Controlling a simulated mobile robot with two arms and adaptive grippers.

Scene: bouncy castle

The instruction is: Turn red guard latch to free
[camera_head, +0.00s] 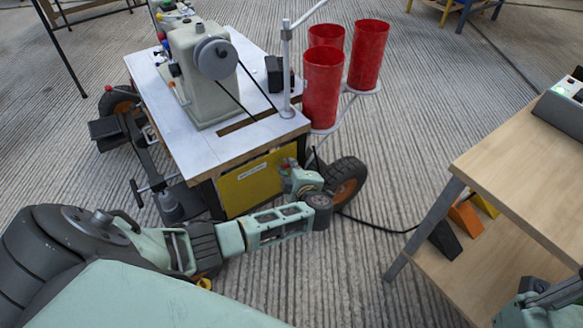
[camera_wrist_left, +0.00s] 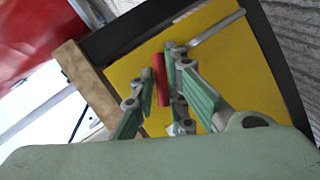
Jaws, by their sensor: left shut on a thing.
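The red guard latch (camera_wrist_left: 161,80) is a narrow red bar in front of the yellow guard panel (camera_wrist_left: 205,40) in the left wrist view. My left gripper (camera_wrist_left: 165,72) is shut on it, with one green finger on each side. In the head view, my left gripper (camera_head: 288,166) is at the right end of the yellow panel (camera_head: 250,182), under the white machine table (camera_head: 190,135). The latch is too small and covered to make out clearly there.
A sewing machine (camera_head: 200,75) and a metal post stand on the table. Red cylinders (camera_head: 323,88) stand at its right. A wheel (camera_head: 345,182) is close to my left gripper. A wooden bench (camera_head: 530,160) is at the right.

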